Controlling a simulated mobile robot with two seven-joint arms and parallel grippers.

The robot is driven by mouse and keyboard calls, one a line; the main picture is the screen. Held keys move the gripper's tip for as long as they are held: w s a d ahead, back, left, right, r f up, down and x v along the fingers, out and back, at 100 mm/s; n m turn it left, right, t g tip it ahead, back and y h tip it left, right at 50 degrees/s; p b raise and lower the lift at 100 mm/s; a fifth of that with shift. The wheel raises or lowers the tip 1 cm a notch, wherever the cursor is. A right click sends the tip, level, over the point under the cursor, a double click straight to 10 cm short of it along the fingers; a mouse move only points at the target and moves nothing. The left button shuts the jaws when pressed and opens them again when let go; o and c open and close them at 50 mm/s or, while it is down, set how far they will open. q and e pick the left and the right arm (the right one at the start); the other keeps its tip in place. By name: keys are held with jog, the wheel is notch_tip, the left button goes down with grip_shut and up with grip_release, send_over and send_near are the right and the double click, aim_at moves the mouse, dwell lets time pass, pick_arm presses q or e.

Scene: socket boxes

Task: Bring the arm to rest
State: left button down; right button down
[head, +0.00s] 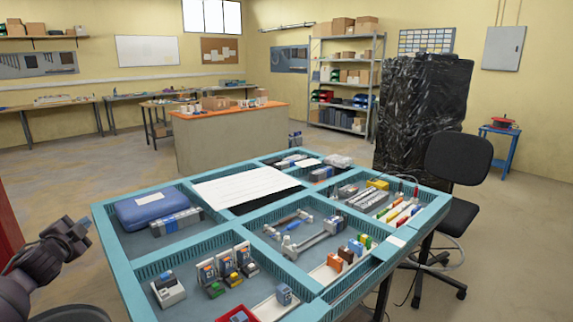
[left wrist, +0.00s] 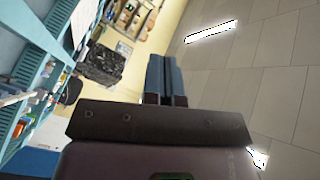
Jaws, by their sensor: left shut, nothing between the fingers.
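My left gripper (head: 82,226) is at the left of the head view, beside the table's left edge and apart from it. In the left wrist view its two blue-grey fingers (left wrist: 164,78) lie together with nothing between them. That view is turned sideways, with the ceiling at the right and the table's teal frame at the left. My right gripper is in neither view.
The teal-framed table (head: 122,270) has compartments with a blue case (head: 150,205), socket boxes and connectors. A red bin (head: 238,314) is at its near edge. A black chair (head: 458,170) stands at right. Floor left of the table is open.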

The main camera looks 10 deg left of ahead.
pick_arm(q)
jog(key=s+d+f+n+g+h, duration=0.1)
jog(key=s+d+f, duration=0.3)
jog(key=f, duration=0.3)
jog(key=s+d+f+n+g, duration=0.2)
jog(key=s+d+f, duration=0.25)
jog(key=f, duration=0.35)
jog(key=s+d+f+n+g+h, duration=0.1)
jog(key=s+d+f, duration=0.35)
jog(key=f, duration=0.25)
jog(key=s+d+f+n+g+h, duration=0.1)
jog(key=s+d+f, duration=0.3)
jog(key=s+d, duration=0.5)
jog(key=s+d+f+n, duration=0.4)
jog(key=s+d, duration=0.6)
jog(key=s, duration=0.1)
jog(key=shift+g+h, duration=0.4)
jog(key=shift+s, duration=0.1)
